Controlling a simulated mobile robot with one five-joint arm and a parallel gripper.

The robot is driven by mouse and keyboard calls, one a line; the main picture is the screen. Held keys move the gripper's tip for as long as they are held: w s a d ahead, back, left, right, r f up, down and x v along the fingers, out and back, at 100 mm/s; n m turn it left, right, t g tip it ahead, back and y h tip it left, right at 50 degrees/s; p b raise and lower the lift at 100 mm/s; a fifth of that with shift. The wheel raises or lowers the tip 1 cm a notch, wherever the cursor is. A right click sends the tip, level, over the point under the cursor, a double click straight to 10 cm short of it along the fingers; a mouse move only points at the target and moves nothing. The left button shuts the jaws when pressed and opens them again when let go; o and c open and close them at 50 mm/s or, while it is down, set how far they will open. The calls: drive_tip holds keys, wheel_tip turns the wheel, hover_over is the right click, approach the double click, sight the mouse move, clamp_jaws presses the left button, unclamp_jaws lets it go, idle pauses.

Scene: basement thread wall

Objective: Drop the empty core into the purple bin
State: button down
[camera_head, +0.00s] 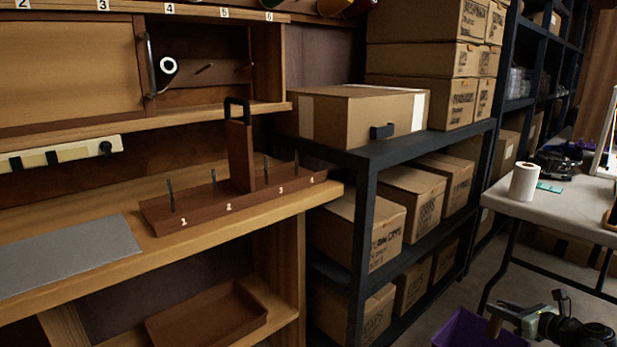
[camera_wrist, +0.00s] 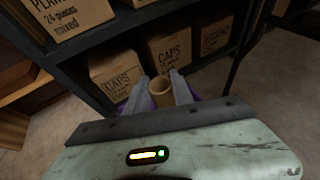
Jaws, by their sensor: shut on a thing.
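The empty core (camera_wrist: 162,98), a tan cardboard tube with its open end showing, is held between the two grey fingers of my gripper (camera_wrist: 161,90) in the wrist view. In the head view, my gripper (camera_head: 495,311) is at the bottom right, with the brown core (camera_head: 494,326) below its fingertips. The purple bin (camera_head: 465,331) stands on the floor there, cut off by the lower edge. The core appears over the bin's right part. In the wrist view, only slivers of purple show beside the fingers; the bin is mostly hidden.
A dark shelf rack (camera_head: 361,220) with cardboard boxes stands left of the bin. A grey folding table (camera_head: 560,205) with a white roll (camera_head: 524,182) stands behind at the right. A wooden bench (camera_head: 105,255) with a numbered peg rack (camera_head: 205,205) fills the left.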

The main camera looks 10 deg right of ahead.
drive_tip(key=shift+f, duration=0.35)
drive_tip(key=c, duration=1)
unclamp_jaws()
drive_tip(key=p+v, duration=0.3)
drive_tip(key=v, duration=0.4)
drive_tip(key=shift+s+r, duration=0.2)
drive_tip(key=shift+s, duration=0.1)
